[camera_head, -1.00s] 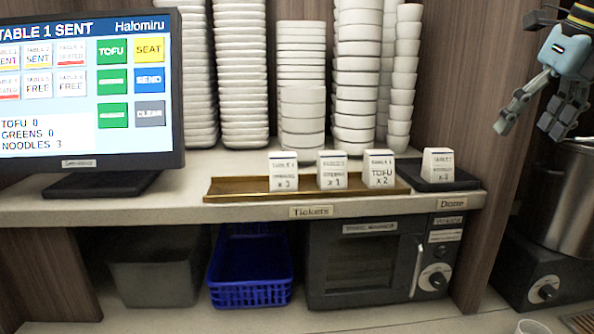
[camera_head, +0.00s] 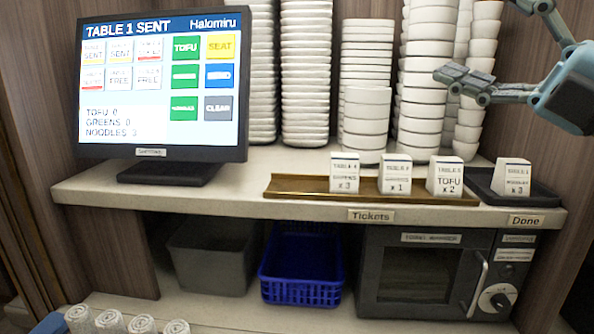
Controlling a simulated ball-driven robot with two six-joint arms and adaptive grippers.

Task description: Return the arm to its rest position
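My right gripper (camera_head: 497,44) reaches in from the right at the upper right of the head view. Its two dark jointed fingers are spread wide apart with nothing between them; the upper fingertip is near the top edge. It hangs in the air in front of the bowl stacks, above the shelf, and appears to touch nothing. My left gripper is out of view.
A monitor (camera_head: 160,85) stands left on the shelf (camera_head: 230,200). Bowl stacks (camera_head: 367,100) line the back. Three tickets stand in the gold tray (camera_head: 300,186), one in the dark tray (camera_head: 540,198). Below are a grey bin (camera_head: 210,262), blue basket (camera_head: 302,291) and towel warmer (camera_head: 415,275).

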